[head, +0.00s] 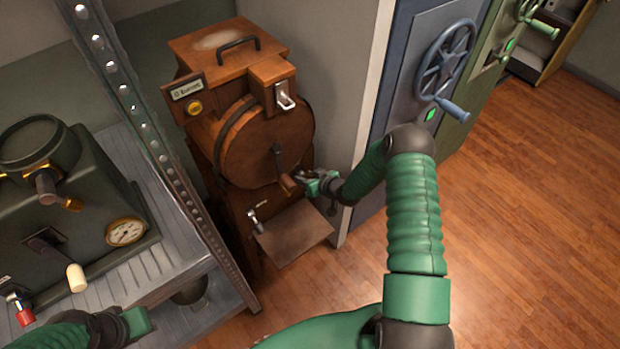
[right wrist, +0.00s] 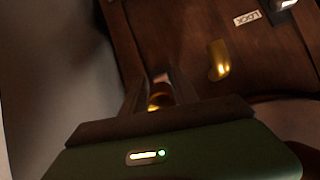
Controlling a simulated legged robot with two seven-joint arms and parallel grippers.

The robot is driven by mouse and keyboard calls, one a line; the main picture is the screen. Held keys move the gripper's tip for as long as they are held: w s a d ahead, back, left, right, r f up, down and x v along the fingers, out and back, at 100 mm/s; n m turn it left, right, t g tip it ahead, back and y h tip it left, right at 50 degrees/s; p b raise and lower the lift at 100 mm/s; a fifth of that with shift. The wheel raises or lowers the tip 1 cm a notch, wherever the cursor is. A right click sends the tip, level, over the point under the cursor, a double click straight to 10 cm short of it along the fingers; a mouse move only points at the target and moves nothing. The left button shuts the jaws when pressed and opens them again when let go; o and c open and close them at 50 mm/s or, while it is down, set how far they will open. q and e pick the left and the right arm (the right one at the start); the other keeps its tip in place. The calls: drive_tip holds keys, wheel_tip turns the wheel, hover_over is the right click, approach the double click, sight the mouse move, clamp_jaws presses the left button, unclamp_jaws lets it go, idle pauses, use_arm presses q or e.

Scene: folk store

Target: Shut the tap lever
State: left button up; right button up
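A brown wooden machine (head: 235,200) with a round drum front (head: 265,145) stands at the middle of the head view. A small metal tap-like fitting (head: 254,217) is low on its front, beside a flat shelf (head: 293,234). A crank with a wooden grip (head: 288,184) hangs in front of the drum. My right gripper (head: 306,181) is close to this grip. In the right wrist view its two fingers (right wrist: 158,88) flank a brass-coloured piece (right wrist: 158,102); contact is unclear. A brass lever (right wrist: 218,62) lies to the right, near a "LOCK" label (right wrist: 246,18). Part of my left gripper (head: 125,325) shows, fingers hidden.
A blue door with a handwheel (head: 443,62) is at upper right. The wooden floor (head: 520,210) at right is clear.

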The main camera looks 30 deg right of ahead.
drive_tip(key=p+v, duration=0.3)
drive_tip(key=v, duration=1.3)
drive_tip(key=shift+s, duration=0.25)
drive_tip(key=shift+r, duration=0.1)
drive_tip(key=s+a+r+n+g+h+p, duration=0.1)
drive_tip(key=s+a+r+g+p, duration=0.15)
drive_tip(key=a+r+p, duration=0.45)
drive_tip(key=s+a+r+g+h+p, duration=0.1)
drive_tip(key=s+a+r+g+p, duration=0.15)
drive_tip(key=r, duration=0.85)
drive_tip(key=s+a+r+g+y+p, duration=0.1)
drive_tip(key=s+a+r+g, duration=0.2)
drive_tip(key=s+a+r, duration=0.3)
drive_tip(key=shift+s+a, duration=0.85)
drive_tip(key=shift+a, duration=0.15)
